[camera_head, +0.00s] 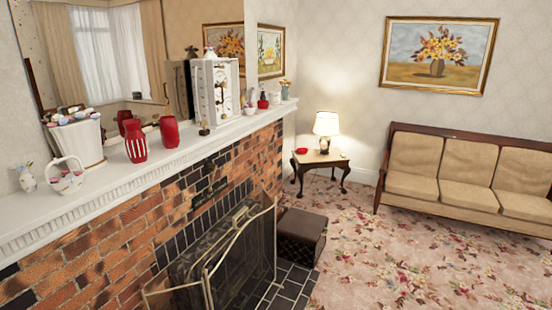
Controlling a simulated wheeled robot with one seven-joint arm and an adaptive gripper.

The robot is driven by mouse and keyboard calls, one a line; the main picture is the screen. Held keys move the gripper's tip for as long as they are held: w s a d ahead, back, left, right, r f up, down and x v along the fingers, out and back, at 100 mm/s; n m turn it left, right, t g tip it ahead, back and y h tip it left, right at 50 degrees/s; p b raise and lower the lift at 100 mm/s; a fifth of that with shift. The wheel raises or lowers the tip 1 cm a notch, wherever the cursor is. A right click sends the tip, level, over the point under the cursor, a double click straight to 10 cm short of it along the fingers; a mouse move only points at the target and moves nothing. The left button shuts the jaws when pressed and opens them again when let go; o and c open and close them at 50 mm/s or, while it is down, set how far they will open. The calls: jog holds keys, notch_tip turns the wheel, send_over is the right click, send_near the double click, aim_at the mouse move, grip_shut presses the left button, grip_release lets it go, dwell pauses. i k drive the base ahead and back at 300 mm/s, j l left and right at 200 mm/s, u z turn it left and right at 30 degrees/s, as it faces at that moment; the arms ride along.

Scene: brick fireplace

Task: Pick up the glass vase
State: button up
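Several vase-like things stand on the white mantel (110,187) above the fireplace. A red vase with pale stripes (136,142) stands upright left of the middle, with a plain red vase (169,132) just right of it. A small pale vase with flowers (27,178) is at the far left. Another small vase with flowers (285,90) is at the far right end. I cannot tell which of them is glass. My gripper is not in view.
A white planter (78,146), a white basket (66,178) and a white clock (215,92) share the mantel. A metal fire screen (240,254) stands before the hearth, with a dark footstool (298,236) beside it. Carpet (375,260) lies open toward the sofa (470,178).

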aim_at(285, 92)
jog(key=i+z, duration=0.15)
jog(key=i, duration=0.6)
jog(key=i+z, duration=0.2)
jog(key=i, duration=0.5)
jog(key=i+j+z, duration=0.15)
jog(key=i, duration=0.6)
